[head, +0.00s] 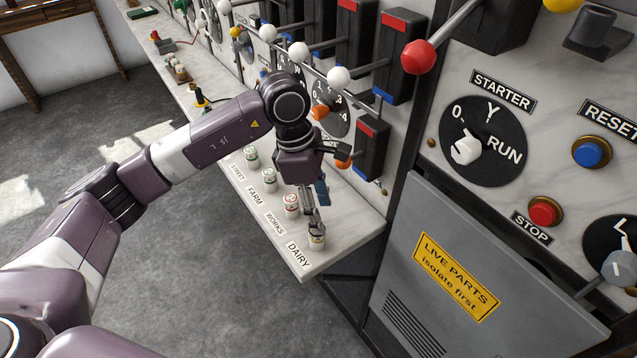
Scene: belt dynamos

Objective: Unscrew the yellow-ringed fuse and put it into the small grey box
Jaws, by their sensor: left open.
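Several pale cylindrical fuses stand upright in a row on the marble ledge (345,245), by the labels STREET, FARM, WORKS and DAIRY. The fuse at DAIRY (317,243) looks tan or yellowish at its edge; its top is partly hidden by my left gripper (315,226). The gripper points down with its open fingertips at the top of this fuse; I cannot tell whether they touch it. The WORKS fuse (291,204) has a reddish ring, and the FARM fuse (270,175) stands behind it. I cannot make out a small grey box. My right gripper is not in view.
White-knobbed levers (339,77) and a red-knobbed lever (418,57) stick out from the switchboard above the ledge. A grey cabinet door (420,240) with a yellow warning sign stands at the right. Small items (180,72) lie farther along the ledge. Open floor lies left.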

